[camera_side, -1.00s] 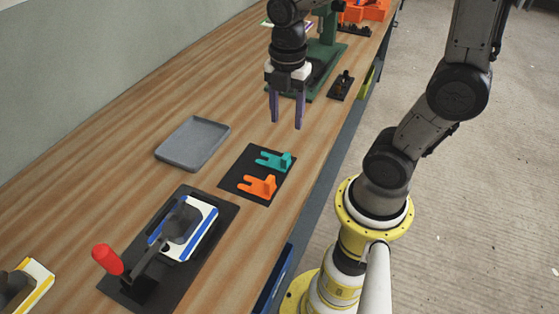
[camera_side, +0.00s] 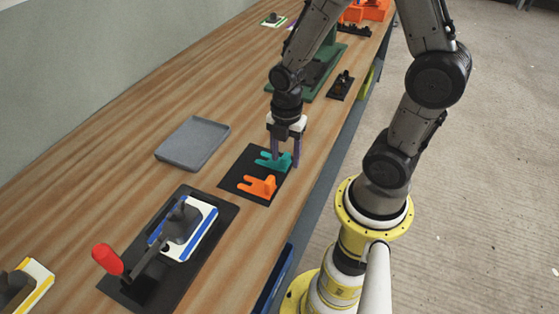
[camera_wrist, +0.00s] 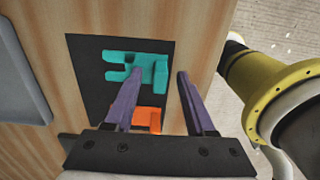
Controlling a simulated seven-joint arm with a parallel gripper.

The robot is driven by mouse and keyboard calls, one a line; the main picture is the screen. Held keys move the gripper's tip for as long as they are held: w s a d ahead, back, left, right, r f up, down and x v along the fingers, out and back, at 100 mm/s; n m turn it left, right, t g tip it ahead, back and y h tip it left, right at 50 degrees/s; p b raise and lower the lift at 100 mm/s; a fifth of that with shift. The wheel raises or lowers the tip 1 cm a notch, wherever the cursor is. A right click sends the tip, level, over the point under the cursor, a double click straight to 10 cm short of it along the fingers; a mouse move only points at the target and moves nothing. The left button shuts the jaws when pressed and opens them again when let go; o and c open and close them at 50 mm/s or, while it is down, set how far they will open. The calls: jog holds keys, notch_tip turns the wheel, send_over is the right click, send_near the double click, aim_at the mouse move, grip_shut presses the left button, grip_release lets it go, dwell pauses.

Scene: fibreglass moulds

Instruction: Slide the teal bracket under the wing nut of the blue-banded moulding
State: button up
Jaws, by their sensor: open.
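The teal bracket (camera_side: 268,162) lies on a black mat (camera_side: 231,181), its forked end pointing left. It also shows in the wrist view (camera_wrist: 118,57). My gripper (camera_side: 284,164) is open with its purple fingers down at the bracket's upright block. In the wrist view the fingers (camera_wrist: 160,72) are apart, one over the bracket and one to its right; I cannot tell whether they touch it. The blue-banded moulding (camera_side: 203,226) sits on a dark base at the lower left, under a dark clamp arm with a red handle (camera_side: 107,259). Its wing nut cannot be made out.
An orange bracket (camera_side: 259,187) lies beside the teal one on the mat. A grey tray (camera_side: 193,143) is to the left. A yellow-banded moulding (camera_side: 36,278) is at the lower left corner. A green stand (camera_side: 322,72) is behind my gripper.

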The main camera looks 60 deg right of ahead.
jog(key=shift+f, duration=0.2)
grip_shut()
jog(key=shift+r, duration=0.15)
dwell(0.3)
